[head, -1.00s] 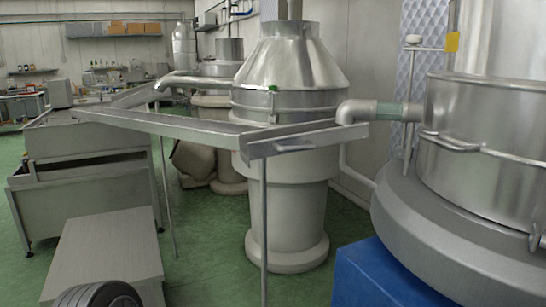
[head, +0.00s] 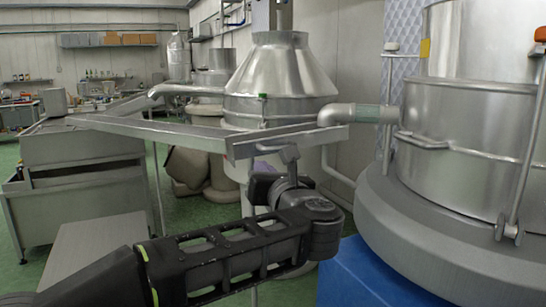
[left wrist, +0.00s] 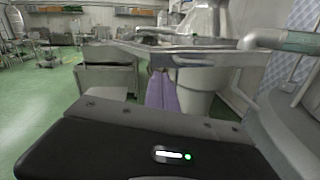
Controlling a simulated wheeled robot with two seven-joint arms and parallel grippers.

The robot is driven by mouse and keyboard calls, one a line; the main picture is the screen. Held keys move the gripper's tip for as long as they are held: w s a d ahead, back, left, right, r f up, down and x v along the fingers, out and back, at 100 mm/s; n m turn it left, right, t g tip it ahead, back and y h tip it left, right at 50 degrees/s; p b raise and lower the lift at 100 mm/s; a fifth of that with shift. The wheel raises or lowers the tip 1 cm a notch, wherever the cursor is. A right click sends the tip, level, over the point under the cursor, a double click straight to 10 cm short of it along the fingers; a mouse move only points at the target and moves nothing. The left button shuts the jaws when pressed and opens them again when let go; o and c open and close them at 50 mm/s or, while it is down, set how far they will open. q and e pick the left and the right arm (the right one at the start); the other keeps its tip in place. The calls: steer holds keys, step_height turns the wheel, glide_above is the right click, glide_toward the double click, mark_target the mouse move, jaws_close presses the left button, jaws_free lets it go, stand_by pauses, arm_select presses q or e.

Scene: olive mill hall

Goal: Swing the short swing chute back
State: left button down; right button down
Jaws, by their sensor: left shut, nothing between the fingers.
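The short swing chute (head: 295,135) is a narrow grey metal trough. Its right end lies under the spout of the pipe (head: 345,114), and its left end meets the long trough (head: 160,131) at a corner. My left gripper (head: 262,164) is just below and in front of the chute, with purplish fingers shut and empty. The fingers also show in the left wrist view (left wrist: 160,76), pointing towards the chute (left wrist: 185,58) above them. My arm hides part of the chute's front and its handle. I cannot tell whether the fingers touch it. My right gripper is not in view.
A steel vessel (head: 283,75) stands behind the chute. A large steel drum (head: 465,130) on a grey round base stands close on the right, above a blue block (head: 350,278). A metal tank (head: 80,180) stands left. Green floor shows at far left.

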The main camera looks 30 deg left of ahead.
arm_select(q)
steer(key=n, duration=0.1)
steer(key=s+a+n, duration=0.1)
steer(key=shift+f+n+g, duration=0.25)
steer(key=shift+n+g, duration=0.05)
steer(key=shift+g, duration=0.1)
steer(key=shift+w+a, duration=0.1)
steer(key=shift+w, duration=0.05)
steer(key=p, duration=0.5)
glide_toward(234, 152)
steer(key=x, duration=0.7)
